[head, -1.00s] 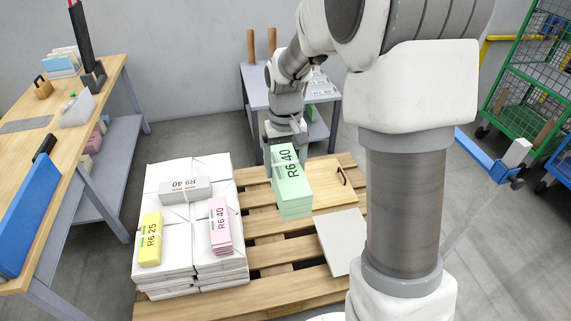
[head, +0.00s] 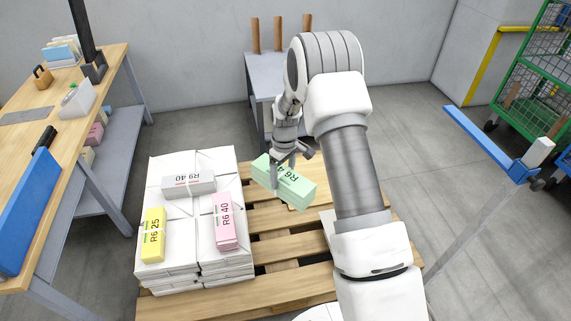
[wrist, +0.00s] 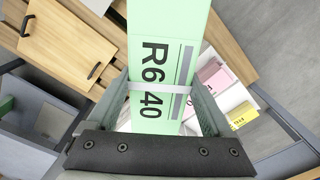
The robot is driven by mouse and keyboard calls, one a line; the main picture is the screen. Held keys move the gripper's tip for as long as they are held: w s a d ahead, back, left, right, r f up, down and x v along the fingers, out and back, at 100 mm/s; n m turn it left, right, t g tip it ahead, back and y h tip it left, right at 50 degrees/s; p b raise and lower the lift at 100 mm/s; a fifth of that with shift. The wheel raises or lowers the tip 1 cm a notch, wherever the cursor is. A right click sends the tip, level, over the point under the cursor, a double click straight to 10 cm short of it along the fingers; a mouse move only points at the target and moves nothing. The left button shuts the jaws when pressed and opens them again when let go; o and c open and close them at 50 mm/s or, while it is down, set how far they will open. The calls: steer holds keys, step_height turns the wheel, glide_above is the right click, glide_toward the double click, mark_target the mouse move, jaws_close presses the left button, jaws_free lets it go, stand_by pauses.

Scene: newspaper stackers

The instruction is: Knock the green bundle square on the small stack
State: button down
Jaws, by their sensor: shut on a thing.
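My gripper (head: 284,160) is shut on the green bundle (head: 299,191), marked R6 40, and holds it over the pallet, right of the white stack. The bundle lies slantwise in the head view. In the wrist view the green bundle (wrist: 166,25) runs up between the two fingers (wrist: 158,108), with a pale strap around it. The white stack (head: 180,221) stands on the left of the pallet. It bears a grey bundle (head: 188,185), a yellow bundle (head: 153,236) and a pink bundle (head: 225,222). I cannot tell whether this is the small stack.
The wooden pallet (head: 200,303) has bare slats right of the stack. A workbench (head: 75,113) stands at left, a grey table (head: 263,72) behind, and a green cage cart (head: 538,85) at right.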

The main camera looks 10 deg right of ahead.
steer(key=shift+s+d+f+n+b, duration=0.1)
steer(key=shift+s+f+n+b, duration=0.8)
steer(key=shift+f, duration=5.95)
steer(key=shift+w+d+f+n+b, duration=0.1)
steer(key=shift+f+n+b, duration=1.85)
steer(key=shift+f, duration=4.9)
steer(key=shift+s+f+n+b, duration=0.4)
steer(key=shift+f+n, duration=2.05)
steer(key=shift+f, duration=4.4)
steer(key=shift+a+b, duration=0.75)
steer(key=shift+a, duration=1.25)
steer(key=shift+d, duration=0.1)
steer(key=shift+d+b, duration=0.45)
steer(key=shift+d, duration=1.5)
steer(key=shift+r, duration=0.1)
